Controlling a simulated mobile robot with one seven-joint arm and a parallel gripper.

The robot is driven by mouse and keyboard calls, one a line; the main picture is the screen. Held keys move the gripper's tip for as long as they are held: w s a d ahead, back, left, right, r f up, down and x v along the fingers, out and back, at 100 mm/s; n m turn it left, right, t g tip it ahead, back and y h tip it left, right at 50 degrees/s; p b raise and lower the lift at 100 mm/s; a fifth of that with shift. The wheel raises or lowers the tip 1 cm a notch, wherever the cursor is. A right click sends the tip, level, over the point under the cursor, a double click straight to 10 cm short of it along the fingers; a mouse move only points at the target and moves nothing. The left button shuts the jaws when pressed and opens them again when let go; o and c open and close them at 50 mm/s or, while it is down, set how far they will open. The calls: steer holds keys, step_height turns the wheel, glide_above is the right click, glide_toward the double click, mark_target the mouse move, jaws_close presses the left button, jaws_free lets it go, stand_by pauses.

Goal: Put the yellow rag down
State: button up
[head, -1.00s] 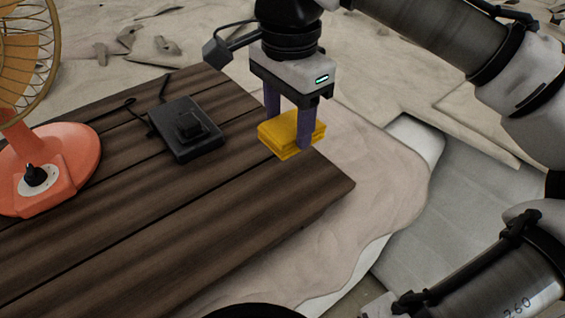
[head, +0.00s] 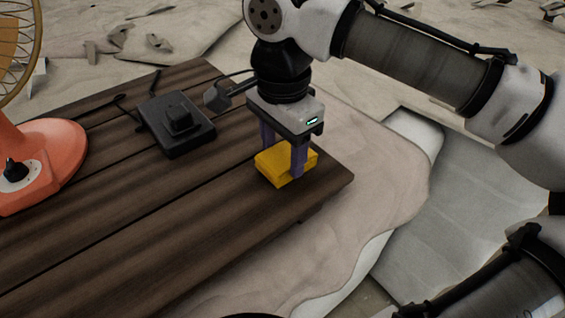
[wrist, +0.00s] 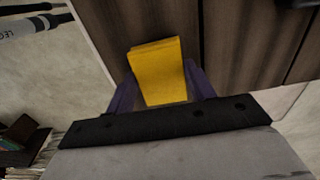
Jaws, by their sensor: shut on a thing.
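The yellow rag (head: 282,164) is folded into a thick block. My gripper (head: 284,162) is shut on it, with one purple finger on each side. The rag is low over the right end of the dark wooden table (head: 215,215), at or very near its top; I cannot tell for sure whether it touches. In the wrist view the rag (wrist: 158,70) sits between the two fingers (wrist: 160,88), with the table planks (wrist: 225,40) beyond it.
A black device (head: 178,124) with a cable stands on the table left of my gripper. An orange fan (head: 40,160) stands at the far left. The table's front planks are bare. Its right corner is close to the rag, with pale ground (head: 370,180) beyond.

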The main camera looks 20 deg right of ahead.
mark_target(280, 155)
steer(key=shift+o, duration=0.2)
steer(key=shift+f, duration=0.8)
steer(key=shift+s, duration=0.1)
steer(key=shift+c, duration=0.7)
steer(key=o, duration=1)
steer(key=shift+r, duration=0.1)
steer(key=shift+f+b, duration=0.35)
steer(key=shift+b, duration=0.25)
steer(key=r+p, duration=0.6)
steer(key=shift+a+r, duration=0.2)
steer(key=shift+r, duration=0.1)
step_height(280, 155, up, 8)
steer(key=shift+f, duration=0.2)
steer(key=shift+f, duration=0.1)
